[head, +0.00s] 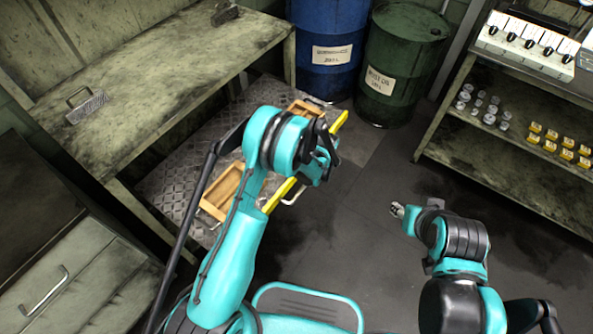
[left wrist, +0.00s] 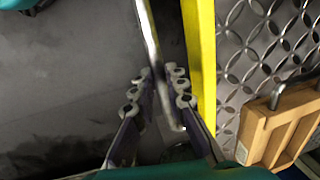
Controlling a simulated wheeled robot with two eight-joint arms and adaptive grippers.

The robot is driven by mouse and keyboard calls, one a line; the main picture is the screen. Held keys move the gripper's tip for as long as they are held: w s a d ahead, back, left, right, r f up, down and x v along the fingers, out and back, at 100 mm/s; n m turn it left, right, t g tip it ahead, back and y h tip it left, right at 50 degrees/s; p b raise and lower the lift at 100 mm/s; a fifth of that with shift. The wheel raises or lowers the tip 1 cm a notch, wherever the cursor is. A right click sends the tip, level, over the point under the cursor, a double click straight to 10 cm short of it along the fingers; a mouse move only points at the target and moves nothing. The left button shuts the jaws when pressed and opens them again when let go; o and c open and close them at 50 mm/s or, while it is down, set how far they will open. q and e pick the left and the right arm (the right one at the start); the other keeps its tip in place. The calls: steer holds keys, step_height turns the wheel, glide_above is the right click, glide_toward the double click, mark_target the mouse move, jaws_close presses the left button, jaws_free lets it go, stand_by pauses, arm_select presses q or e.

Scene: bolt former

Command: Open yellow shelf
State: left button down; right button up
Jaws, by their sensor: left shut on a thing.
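The yellow shelf shows as a diamond-plate metal surface with a yellow front edge (head: 279,196), partly hidden behind my left arm in the head view. The yellow edge also shows in the left wrist view (left wrist: 203,50). A metal bar handle (left wrist: 153,40) runs along that edge, and a bit of it shows in the head view (head: 294,195). My left gripper (head: 322,165) is at the handle. In the left wrist view its fingers (left wrist: 160,82) are on either side of the bar and shut on it. My right gripper (head: 398,211) is over the floor, away from the shelf; its finger gap is unclear.
Wooden boxes (head: 222,196) lie on the shelf surface. A workbench (head: 165,65) stands above it at left, with a drawer cabinet (head: 70,285) in front. Blue (head: 327,25) and green (head: 398,55) barrels stand behind. A rack (head: 480,145) is at right. The middle floor is clear.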

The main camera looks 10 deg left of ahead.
arm_select(q)
steer(key=shift+s+d, duration=0.25)
steer(key=shift+d, duration=0.35)
steer(key=shift+s+d, duration=0.2)
steer(key=shift+d, duration=0.35)
steer(key=c, duration=1.5)
jaws_free()
steer(key=shift+c, duration=0.2)
step_height(320, 180, up, 12)
steer(key=d, duration=0.2)
steer(key=shift+s, duration=0.45)
steer(key=shift+f, duration=0.1)
